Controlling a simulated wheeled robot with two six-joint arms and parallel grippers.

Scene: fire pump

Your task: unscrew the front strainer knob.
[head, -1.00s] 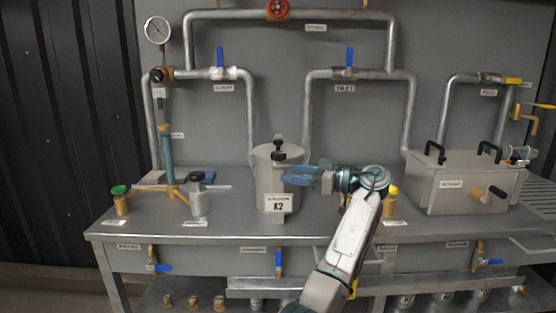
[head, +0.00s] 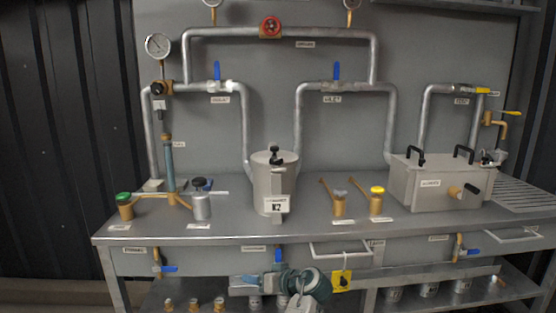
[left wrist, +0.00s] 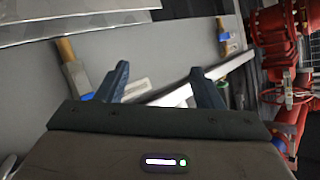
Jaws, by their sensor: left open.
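The strainer is a grey metal pot (head: 266,192) labelled K2, upright on the bench top. Two black knobs stand on its lid; the front knob (head: 277,160) is nearer me, the other (head: 273,150) just behind it. My left gripper (head: 246,284) is low in front of the bench, below its front edge and well below the pot, with nothing seen in it. In the left wrist view its two dark fingers (left wrist: 165,85) are spread apart, with the pot and knobs not visible there. My right gripper is not seen.
Green-capped (head: 124,198) and black-capped (head: 201,186) fittings stand left of the pot, a yellow-capped one (head: 377,190) right. A grey box (head: 440,182) stands farther right. A blue-handled valve (head: 278,255) and a drawer handle (head: 340,249) are on the bench front, near my gripper.

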